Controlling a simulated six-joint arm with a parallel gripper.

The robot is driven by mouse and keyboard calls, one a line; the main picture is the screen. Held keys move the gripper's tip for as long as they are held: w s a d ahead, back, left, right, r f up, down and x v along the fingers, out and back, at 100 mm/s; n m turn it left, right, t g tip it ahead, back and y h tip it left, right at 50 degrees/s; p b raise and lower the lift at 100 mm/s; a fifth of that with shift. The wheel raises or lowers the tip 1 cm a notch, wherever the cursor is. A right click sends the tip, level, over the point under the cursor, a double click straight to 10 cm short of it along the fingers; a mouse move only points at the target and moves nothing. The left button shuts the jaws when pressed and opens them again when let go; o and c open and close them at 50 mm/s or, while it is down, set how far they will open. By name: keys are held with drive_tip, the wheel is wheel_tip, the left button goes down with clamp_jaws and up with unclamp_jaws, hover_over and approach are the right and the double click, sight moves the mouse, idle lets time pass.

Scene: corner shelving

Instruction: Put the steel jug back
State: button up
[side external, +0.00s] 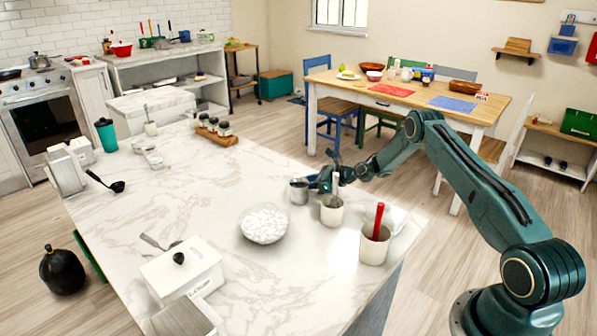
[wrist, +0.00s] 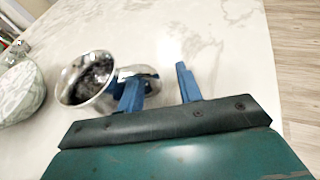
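The steel jug (side external: 299,190) stands on the marble worktop, left of the white pots in the side view. In the wrist view its shiny round mouth (wrist: 88,80) faces the camera, with another curved metal part to its right. My gripper (side external: 322,182) is low beside the jug, on its right in the side view. In the wrist view my gripper (wrist: 161,74) has its two blue fingers apart. The left finger overlaps the metal part, which reaches partway into the gap. Whether they touch is unclear.
A patterned bowl (side external: 264,224) is close to the jug. A white pot (side external: 332,213) and a pot with a red-handled tool (side external: 374,247) stand close to my gripper. A wooden rack of jars (side external: 216,136) is further back. The worktop's middle left is clear.

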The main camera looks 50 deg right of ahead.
drive_tip(key=shift+r, duration=0.1)
drive_tip(key=shift+s+d+r, duration=0.2)
drive_tip(key=shift+s, duration=0.15)
drive_tip(key=v, duration=1.1)
drive_tip(key=shift+s, duration=0.1)
idle(0.4)
drive_tip(key=s+a+r+n+g, duration=0.2)
drive_tip(key=a+r+n+g, duration=0.2)
drive_tip(key=a+r+n, duration=1.1)
drive_tip(key=s+a+r+n+g+h, duration=0.25)
drive_tip(key=s+a+r+n, duration=0.4)
drive_tip(key=s+r, duration=0.35)
drive_tip(key=s+a+n+h, duration=0.1)
drive_tip(key=s+n, duration=0.4)
drive_tip(key=s, duration=0.6)
drive_tip(key=s+a+r+n+h, duration=0.1)
drive_tip(key=s+a+n, duration=0.2)
drive_tip(key=s, duration=0.9)
drive_tip(key=shift+s+a+r+n+h, duration=0.2)
drive_tip(key=shift+a+n+h, duration=0.2)
drive_tip(key=shift+n, duration=0.55)
